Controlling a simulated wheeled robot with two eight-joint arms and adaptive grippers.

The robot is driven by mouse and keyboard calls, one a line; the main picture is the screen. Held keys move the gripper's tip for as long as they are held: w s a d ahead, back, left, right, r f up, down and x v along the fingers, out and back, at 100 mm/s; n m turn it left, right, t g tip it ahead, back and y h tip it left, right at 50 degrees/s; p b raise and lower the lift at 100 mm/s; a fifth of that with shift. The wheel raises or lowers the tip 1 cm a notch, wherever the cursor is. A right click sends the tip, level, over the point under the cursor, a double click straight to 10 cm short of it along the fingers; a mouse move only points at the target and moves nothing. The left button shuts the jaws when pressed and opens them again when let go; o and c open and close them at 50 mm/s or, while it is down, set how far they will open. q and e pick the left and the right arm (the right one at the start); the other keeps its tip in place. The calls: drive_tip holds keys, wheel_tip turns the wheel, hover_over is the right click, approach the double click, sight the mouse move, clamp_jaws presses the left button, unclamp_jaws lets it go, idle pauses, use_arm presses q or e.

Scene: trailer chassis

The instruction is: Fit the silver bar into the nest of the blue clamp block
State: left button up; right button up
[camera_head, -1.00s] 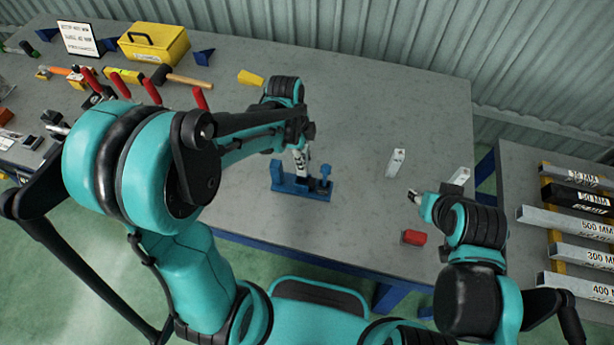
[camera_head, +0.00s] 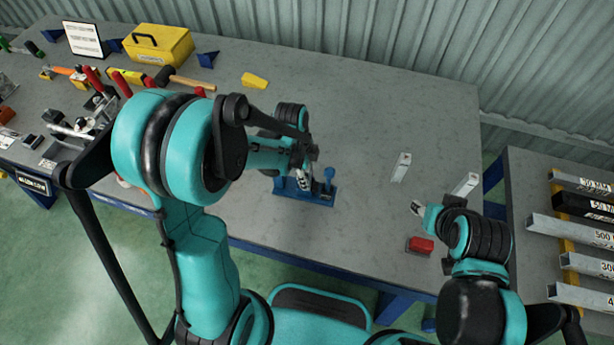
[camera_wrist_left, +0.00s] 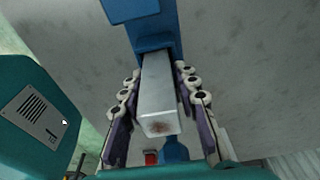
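The blue clamp block (camera_head: 318,196) lies near the front edge of the grey table, with a blue knob post at its right end. My left gripper (camera_head: 303,172) is just above the block. In the left wrist view my left gripper (camera_wrist_left: 160,85) has its fingers along both sides of the silver bar (camera_wrist_left: 158,100), shut on it. The bar's square end faces the camera, and its far end meets the blue clamp block (camera_wrist_left: 160,35). The nest contact is hidden. My right gripper (camera_head: 417,208) hovers over the table at right, its finger gap unclear.
A yellow toolbox (camera_head: 158,44) and tools crowd the left. A side rack holds labelled bars (camera_head: 572,232). The table's middle back is clear.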

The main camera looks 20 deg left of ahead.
use_arm(q)
drive_tip(key=shift+o, duration=0.5)
drive_tip(key=shift+r, duration=0.25)
drive_tip(key=r+p, duration=0.1)
drive_tip(key=r, duration=0.2)
drive_tip(key=a+r+p, duration=0.1)
drive_tip(key=r, duration=0.3)
drive_tip(key=r+p, duration=0.2)
drive_tip(key=r, duration=0.2)
drive_tip(key=shift+a, duration=0.35)
drive_tip(key=shift+s+a+r, duration=0.1)
drive_tip(key=shift+s+r, duration=0.05)
drive_tip(key=shift+r, duration=0.4)
drive_tip(key=s+a+r+n+t+y, duration=0.1)
drive_tip(key=s+a+r+n+t, duration=0.2)
drive_tip(key=n, duration=1.5)
drive_tip(key=s+r+t, duration=0.4)
drive_tip(key=s, duration=0.3)
drive_tip(key=shift+a+r+y, duration=0.15)
drive_tip(key=shift+r+y, duration=0.1)
drive_tip(key=shift+y, duration=0.15)
